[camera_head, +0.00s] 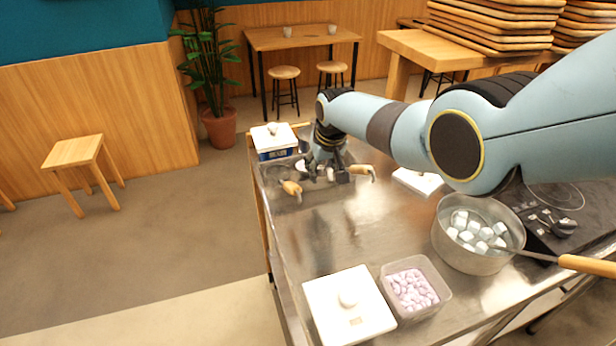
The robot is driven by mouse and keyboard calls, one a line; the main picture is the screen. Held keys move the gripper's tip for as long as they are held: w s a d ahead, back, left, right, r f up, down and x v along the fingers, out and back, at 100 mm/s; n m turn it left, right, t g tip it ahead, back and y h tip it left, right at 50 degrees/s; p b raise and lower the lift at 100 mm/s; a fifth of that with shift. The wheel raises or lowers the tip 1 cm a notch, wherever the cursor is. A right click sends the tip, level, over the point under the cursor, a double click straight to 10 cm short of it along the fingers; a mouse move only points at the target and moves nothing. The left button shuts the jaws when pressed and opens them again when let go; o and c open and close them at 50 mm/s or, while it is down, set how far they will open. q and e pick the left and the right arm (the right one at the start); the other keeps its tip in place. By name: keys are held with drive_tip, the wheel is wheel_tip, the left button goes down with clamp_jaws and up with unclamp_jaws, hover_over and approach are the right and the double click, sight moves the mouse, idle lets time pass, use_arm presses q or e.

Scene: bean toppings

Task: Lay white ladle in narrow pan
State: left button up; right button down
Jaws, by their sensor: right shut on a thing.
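My right gripper (326,172) is low over the far left part of the metal counter (345,232), shut on a utensil. A tan wooden handle (362,171) sticks out to its right. A second tan handle (290,188) lies at its left, beside a small white rounded piece (302,166). The gripper's dark fingers hide how these parts join, so which one is the white ladle is unclear. A round metal pan (447,240) with a long wooden handle (586,265) stands at the right and holds several whitish cubes. My left gripper is out of view.
A white scale (330,318) and a clear tub of pink beans (413,290) stand at the front. A blue-and-white box (275,150) is at the far corner. A white slab (418,181) lies partly behind my arm. The counter's middle is clear.

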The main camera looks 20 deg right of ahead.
drive_tip(key=shift+f, duration=0.3)
drive_tip(key=c, duration=1)
unclamp_jaws()
drive_tip(key=shift+c, duration=0.2)
drive_tip(key=shift+o, duration=0.3)
drive_tip(key=o, duration=0.8)
drive_tip(key=shift+c, duration=0.2)
drive_tip(key=shift+s, duration=0.1)
